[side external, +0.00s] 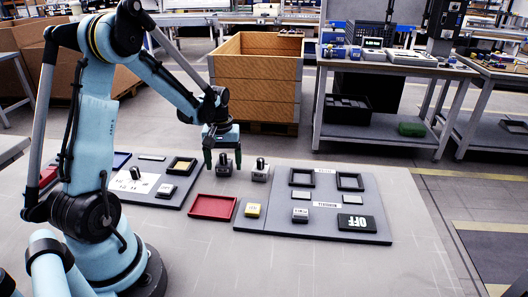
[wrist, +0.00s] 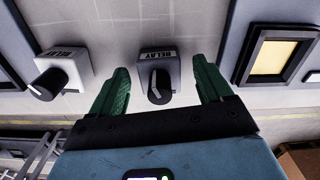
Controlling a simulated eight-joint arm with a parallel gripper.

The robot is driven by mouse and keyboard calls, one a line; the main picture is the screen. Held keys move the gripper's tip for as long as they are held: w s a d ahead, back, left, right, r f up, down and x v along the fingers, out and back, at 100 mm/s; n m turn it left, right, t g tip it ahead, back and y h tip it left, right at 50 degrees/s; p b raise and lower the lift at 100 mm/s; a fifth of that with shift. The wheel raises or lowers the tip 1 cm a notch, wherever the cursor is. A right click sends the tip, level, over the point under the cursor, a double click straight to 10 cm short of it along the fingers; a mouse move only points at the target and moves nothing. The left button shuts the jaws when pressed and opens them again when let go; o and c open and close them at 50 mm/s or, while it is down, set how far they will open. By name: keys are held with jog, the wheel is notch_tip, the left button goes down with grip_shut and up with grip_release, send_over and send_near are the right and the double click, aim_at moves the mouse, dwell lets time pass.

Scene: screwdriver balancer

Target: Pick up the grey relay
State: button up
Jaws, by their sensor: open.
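The grey relay (side external: 224,170), a small block with a black knob on top, stands on the table between the two boards. In the wrist view the grey relay (wrist: 157,62) sits between my fingers, its RELAY label at the far edge. My gripper (side external: 223,160) is open and points down over it, with one green finger on each side. In the wrist view my gripper (wrist: 161,82) shows gaps between the fingers and the block. A second, lighter relay (side external: 261,171) stands just to the right; it is at the left in the wrist view (wrist: 68,68).
An empty red tray (side external: 213,207) lies in front of the relays. The right board (side external: 270,222) holds black frames, small blocks and an OFF panel. The left board (side external: 176,199) holds a yellow framed part (side external: 181,165) and a black knob (side external: 135,173).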

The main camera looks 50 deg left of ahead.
jog(key=c, duration=1.2)
jog(key=shift+r, duration=0.1)
